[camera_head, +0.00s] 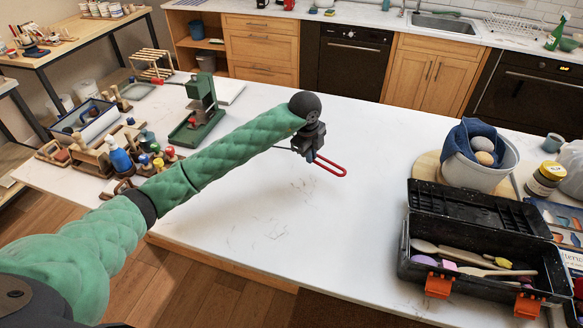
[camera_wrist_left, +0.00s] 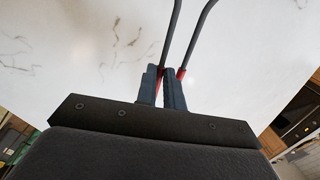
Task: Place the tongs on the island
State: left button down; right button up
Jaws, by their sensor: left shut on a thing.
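The tongs (camera_head: 332,168) have a red looped handle that sticks out to the right of my left gripper (camera_head: 312,155) in the head view. In the left wrist view the dark prongs of the tongs (camera_wrist_left: 172,38) run up from between the fingers, with red at the grip. My left gripper (camera_wrist_left: 166,85) is shut on the tongs, over the middle of the island's white marble top (camera_head: 250,220). The exact gap between tongs and top is hard to tell. My right gripper is not in view.
An open black toolbox (camera_head: 405,260) with tools stands at the right front. Behind it is a grey bucket (camera_head: 487,177) with a blue cloth. A green press (camera_head: 197,125) and wooden tool holders (camera_head: 75,160) fill the left. The island's middle is bare.

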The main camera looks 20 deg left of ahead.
pick_arm(q)
send_over(292, 177)
jog(key=f, duration=0.3)
jog(key=shift+s+d+f, duration=0.15)
jog(key=shift+d+f, duration=0.05)
jog(key=shift+f, duration=0.1)
jog(key=shift+s+a+f+b, duration=0.2)
jog(key=shift+a+b, duration=0.1)
jog(key=shift+a, duration=0.1)
jog(key=shift+f, duration=0.3)
notch_tip(292, 177, down, 2)
jog(key=shift+f+b, duration=0.15)
jog(key=shift+b, duration=0.35)
jog(key=shift+f, duration=0.55)
jog(key=c, duration=1.8)
grip_release()
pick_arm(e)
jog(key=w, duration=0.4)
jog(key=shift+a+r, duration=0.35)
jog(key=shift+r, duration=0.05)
pick_arm(q)
jog(key=shift+r, duration=0.1)
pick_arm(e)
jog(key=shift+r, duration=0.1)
